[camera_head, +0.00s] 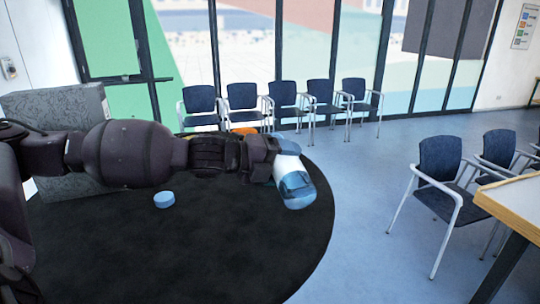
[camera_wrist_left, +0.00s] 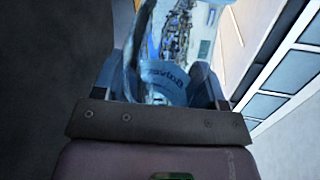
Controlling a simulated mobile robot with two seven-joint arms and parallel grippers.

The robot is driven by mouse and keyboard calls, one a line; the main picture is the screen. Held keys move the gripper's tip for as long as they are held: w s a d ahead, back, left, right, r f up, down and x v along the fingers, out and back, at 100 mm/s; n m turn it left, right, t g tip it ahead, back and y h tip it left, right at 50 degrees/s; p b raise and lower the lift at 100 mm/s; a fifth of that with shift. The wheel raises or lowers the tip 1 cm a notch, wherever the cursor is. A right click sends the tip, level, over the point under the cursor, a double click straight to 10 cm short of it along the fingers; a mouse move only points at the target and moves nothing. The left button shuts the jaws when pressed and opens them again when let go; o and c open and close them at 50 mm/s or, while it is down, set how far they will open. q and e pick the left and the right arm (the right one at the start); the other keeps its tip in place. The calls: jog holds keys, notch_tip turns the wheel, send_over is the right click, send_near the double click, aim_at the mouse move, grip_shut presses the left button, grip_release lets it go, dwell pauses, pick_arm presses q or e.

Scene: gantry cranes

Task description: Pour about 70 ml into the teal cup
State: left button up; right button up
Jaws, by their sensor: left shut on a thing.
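My left gripper (camera_head: 278,160) is shut on a clear, blue-tinted bottle (camera_head: 295,188) with a white label band. The bottle is tilted, its visible end pointing down and to the right over the dark round table (camera_head: 230,255). In the left wrist view the bottle (camera_wrist_left: 165,85) sits between the two fingers, with lettering on it. A small, low, light-blue round piece (camera_head: 164,201) lies on the table; I cannot tell whether it is a cap or a cup. No teal cup shows clearly; it may be hidden behind my arm. My right gripper is not in view.
A grey speckled box (camera_head: 75,108) stands on the left, behind my arm. An orange thing (camera_head: 245,131) shows partly behind my left wrist. Blue chairs (camera_head: 285,95) line the windows. A wooden-edged table (camera_head: 515,200) stands at the right. The table's front is clear.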

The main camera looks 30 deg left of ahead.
pick_arm(q)
jog(key=shift+s+d+f+m+b, duration=0.2)
jog(key=shift+f+m+b, duration=0.3)
jog(key=shift+b, duration=0.8)
dwell(0.6)
